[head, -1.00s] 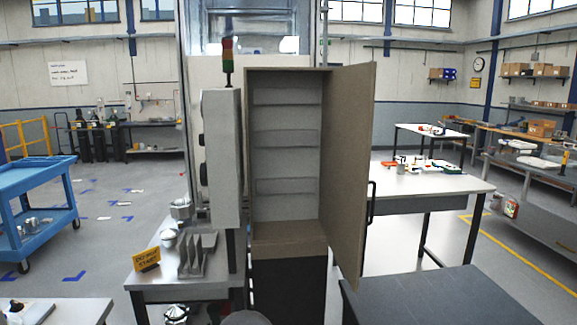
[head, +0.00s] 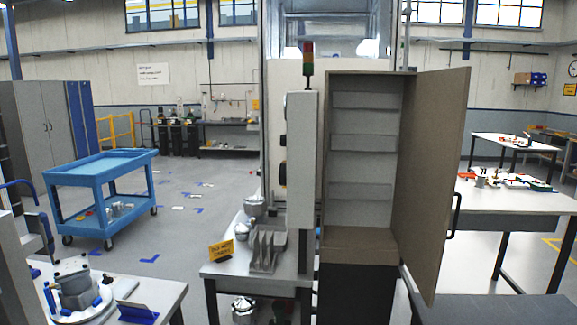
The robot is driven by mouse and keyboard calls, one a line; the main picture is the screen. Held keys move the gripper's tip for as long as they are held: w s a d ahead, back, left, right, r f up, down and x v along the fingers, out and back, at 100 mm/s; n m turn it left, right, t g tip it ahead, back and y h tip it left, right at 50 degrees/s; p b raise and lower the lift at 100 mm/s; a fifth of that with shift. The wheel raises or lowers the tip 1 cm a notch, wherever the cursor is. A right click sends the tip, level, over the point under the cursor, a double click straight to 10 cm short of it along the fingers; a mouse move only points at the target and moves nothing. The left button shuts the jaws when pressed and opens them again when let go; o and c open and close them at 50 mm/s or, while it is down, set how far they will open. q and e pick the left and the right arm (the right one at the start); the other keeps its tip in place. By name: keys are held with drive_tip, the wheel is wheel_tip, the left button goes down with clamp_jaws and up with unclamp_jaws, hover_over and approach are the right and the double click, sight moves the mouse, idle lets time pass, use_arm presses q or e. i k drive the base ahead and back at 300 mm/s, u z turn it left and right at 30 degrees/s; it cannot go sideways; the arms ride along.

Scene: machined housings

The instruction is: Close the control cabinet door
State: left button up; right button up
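The control cabinet (head: 361,230) stands right of centre in the head view, a tall beige box with an open front and several ledges on its inner back wall. Its door (head: 432,180) is hinged on the right side and stands wide open, swung out toward me. A black handle (head: 453,215) is on the door's outer face, near its right edge. Neither of my grippers shows in the view.
A table (head: 255,275) with metal parts and a yellow sign stands left of the cabinet. A grey tabletop (head: 490,308) lies close to the door's lower right. A blue cart (head: 100,168) and a worktable (head: 165,295) are at left. Open floor lies between them.

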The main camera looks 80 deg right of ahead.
sight(442, 96)
drive_tip(key=u, duration=0.15)
drive_tip(key=k, duration=1.65)
drive_tip(key=u, duration=0.65)
drive_tip(key=i, duration=0.15)
drive_tip(key=z, duration=3.05)
drive_tip(key=k, duration=1)
drive_tip(key=z, duration=0.6)
drive_tip(key=i, duration=0.5)
